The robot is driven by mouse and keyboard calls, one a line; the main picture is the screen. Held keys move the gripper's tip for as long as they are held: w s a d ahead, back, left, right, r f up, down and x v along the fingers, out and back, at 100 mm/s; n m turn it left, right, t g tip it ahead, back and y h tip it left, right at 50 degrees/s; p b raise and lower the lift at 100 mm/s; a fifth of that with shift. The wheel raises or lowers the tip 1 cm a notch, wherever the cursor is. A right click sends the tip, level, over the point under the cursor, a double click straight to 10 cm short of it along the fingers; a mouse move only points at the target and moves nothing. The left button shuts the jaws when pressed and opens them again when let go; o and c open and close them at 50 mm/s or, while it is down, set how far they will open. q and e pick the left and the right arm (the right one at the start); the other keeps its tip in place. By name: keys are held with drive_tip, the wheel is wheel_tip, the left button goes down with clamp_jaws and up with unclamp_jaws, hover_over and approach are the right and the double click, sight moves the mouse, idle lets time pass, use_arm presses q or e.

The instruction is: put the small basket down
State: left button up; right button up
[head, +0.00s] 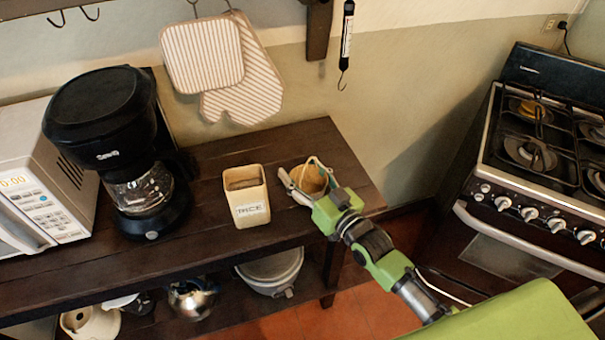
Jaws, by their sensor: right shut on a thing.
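The small basket (313,177) is tan with a thin raised handle. It is at the right end of the dark wooden shelf (335,150), right of the cream canister. My right gripper (303,192) reaches in from the lower right and is shut on the basket. The gripper hides part of the basket's near side and base, so I cannot tell whether it touches the shelf top. My left gripper is not in view.
A cream canister (247,197) stands just left of the basket. A black coffee maker (125,150) and a white microwave (38,185) are further left. Striped oven mitts (222,65) hang behind. A stove (535,160) stands at the right. Pots sit on the lower shelf.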

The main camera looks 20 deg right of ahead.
sight(320, 194)
drive_tip(key=shift+f, duration=0.4)
drive_tip(key=shift+f, duration=0.1)
drive_tip(key=o, duration=1.2)
drive_tip(key=b+v, duration=0.1)
drive_tip(key=v, duration=0.9)
drive_tip(key=shift+s+d, duration=0.15)
drive_tip(key=shift+v, duration=0.85)
drive_tip(key=shift+s, duration=0.1)
